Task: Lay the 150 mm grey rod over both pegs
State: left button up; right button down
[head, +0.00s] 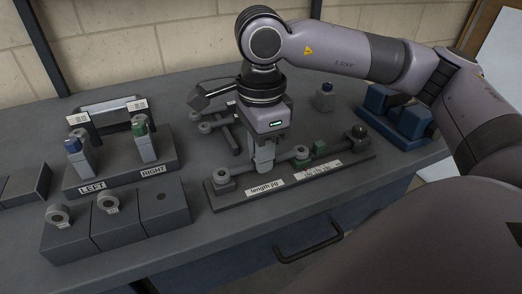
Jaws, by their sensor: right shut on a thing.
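The length jig (282,186) is a dark base with a "length jig" label on its front edge. A round grey peg or rod end (222,176) stands at its left, and a green-marked one (301,153) stands right of the middle. My right gripper (264,164) points down over the jig between them, shut on a grey rod (282,160) that lies low along the jig. The fingers hide the rod's middle. I cannot tell whether its ends sit around the pegs or only beside them. My left gripper is not in view.
A LEFT/RIGHT stand (124,176) with blue- and green-topped posts is at left, with dark blocks (115,229) in front. Blue blocks (410,121) stand at right. A dark knob (358,131) tops the jig's right end.

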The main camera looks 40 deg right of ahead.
jog(key=shift+f, duration=0.2)
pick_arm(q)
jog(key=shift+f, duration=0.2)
pick_arm(e)
jog(key=shift+r, duration=0.1)
jog(key=c, duration=1)
grip_release()
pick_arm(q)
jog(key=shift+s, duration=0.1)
pick_arm(e)
jog(key=shift+r, duration=0.2)
notch_tip(320, 180, up, 7)
jog(key=shift+f+p, duration=0.1)
jog(key=shift+p, duration=0.25)
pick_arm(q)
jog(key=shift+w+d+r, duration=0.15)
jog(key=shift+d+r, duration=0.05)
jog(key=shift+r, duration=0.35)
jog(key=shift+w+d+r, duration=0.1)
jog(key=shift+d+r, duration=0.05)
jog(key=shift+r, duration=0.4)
